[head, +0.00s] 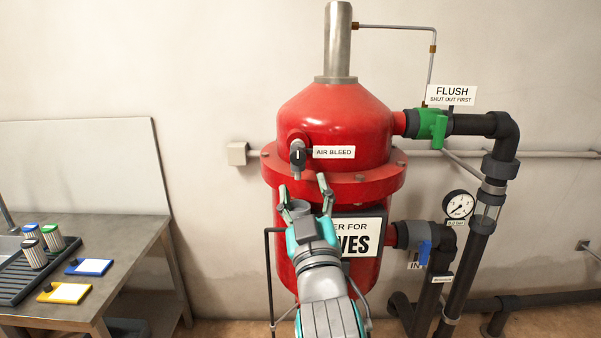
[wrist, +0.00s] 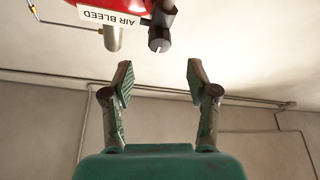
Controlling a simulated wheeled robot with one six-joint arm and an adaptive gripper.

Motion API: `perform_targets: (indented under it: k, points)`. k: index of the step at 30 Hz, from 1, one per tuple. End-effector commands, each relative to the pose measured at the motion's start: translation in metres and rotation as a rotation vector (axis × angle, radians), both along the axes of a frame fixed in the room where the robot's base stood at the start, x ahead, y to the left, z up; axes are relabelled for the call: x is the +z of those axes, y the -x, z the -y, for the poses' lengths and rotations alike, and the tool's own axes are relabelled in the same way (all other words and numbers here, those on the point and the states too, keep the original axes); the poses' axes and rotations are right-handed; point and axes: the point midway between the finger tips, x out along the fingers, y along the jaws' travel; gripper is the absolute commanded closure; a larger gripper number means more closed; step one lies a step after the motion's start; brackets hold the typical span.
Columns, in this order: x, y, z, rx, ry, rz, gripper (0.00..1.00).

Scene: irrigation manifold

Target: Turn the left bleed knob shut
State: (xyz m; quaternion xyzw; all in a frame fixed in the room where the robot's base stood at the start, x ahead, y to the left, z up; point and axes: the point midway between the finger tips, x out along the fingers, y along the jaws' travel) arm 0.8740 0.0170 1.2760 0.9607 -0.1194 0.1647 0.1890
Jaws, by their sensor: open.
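One black bleed knob (head: 298,154) with a white pointer line sits on the upper front of the red filter vessel (head: 335,120), beside a white AIR BLEED label (head: 334,153). The line looks upright, and a short grey spout hangs below the knob. I see only this one bleed knob. My gripper (head: 304,188) is open and empty, just below the knob and apart from it. In the wrist view, the dark knob (wrist: 160,38) lies beyond the gap between the open fingertips (wrist: 159,74), near the top of the picture.
The vessel's wide bolted flange (head: 365,187) juts out below the knob. A green FLUSH valve (head: 432,125), a gauge (head: 459,205) and a blue-handled valve (head: 425,252) are at right. A bench (head: 130,240) with a rack and cartridges stands at left.

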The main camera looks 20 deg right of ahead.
Motion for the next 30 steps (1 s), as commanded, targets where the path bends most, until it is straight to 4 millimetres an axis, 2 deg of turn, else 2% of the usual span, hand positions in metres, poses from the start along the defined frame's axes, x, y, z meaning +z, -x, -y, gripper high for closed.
perform_targets:
  k: [3,9,23,26,30]
  points:
    - [-0.006,0.013,-0.003,0.000,0.001,-0.001,0.41]
    - [-0.009,0.023,-0.004,0.000,0.001,0.000,0.41]
    - [-0.010,0.024,-0.004,0.000,0.001,0.000,0.41]
    - [-0.019,0.025,-0.004,0.004,0.003,-0.009,0.41]
    - [-0.054,0.030,-0.005,0.027,0.009,-0.045,0.41]
